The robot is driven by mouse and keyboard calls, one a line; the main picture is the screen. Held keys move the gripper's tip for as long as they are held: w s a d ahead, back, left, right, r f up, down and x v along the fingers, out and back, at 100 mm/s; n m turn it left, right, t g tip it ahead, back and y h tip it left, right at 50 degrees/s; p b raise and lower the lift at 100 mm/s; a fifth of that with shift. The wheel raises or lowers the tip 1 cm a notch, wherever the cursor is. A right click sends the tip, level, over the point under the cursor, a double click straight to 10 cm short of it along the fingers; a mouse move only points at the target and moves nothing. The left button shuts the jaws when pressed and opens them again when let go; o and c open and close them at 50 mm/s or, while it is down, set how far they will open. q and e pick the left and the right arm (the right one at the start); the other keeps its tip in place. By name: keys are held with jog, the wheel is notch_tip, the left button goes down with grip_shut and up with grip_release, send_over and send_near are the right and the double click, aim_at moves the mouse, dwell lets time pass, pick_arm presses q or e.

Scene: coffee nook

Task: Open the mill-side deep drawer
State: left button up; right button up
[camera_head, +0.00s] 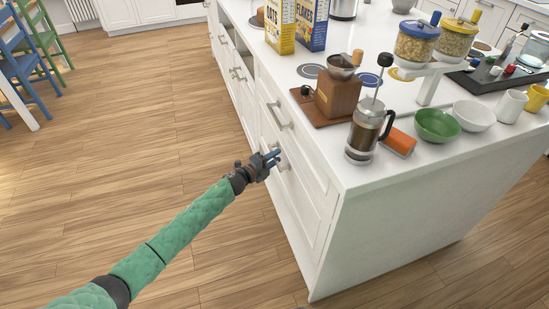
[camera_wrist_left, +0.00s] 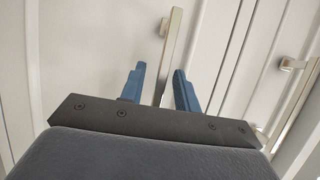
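The mill-side deep drawer (camera_head: 302,196) is the lower white front at the near end of the island, below the coffee mill (camera_head: 338,96). It looks shut. Its metal bar handle (camera_head: 285,163) is partly hidden by my left gripper (camera_head: 272,158). In the left wrist view, the blue fingers of my left gripper (camera_wrist_left: 159,88) are apart. A bar handle (camera_wrist_left: 174,42) runs between them, with a visible gap to each finger. A second bar handle (camera_wrist_left: 298,105) shows at the right there. My right gripper is not in view.
An upper drawer handle (camera_head: 279,116) sits just above my gripper. The white countertop (camera_head: 385,175) carries a French press (camera_head: 366,130), a green bowl (camera_head: 437,125) and cereal boxes (camera_head: 312,22). The wooden floor (camera_head: 130,130) left of the island is clear; chairs (camera_head: 22,65) stand far left.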

pick_arm(q)
grip_shut()
dwell(0.3)
jog(key=s+a, duration=0.3)
jog(key=a, duration=0.7)
jog(key=s+a, duration=0.3)
jog(key=a, duration=0.7)
jog(key=s+a, duration=0.4)
jog(key=a, duration=0.7)
jog(key=shift+b, duration=0.35)
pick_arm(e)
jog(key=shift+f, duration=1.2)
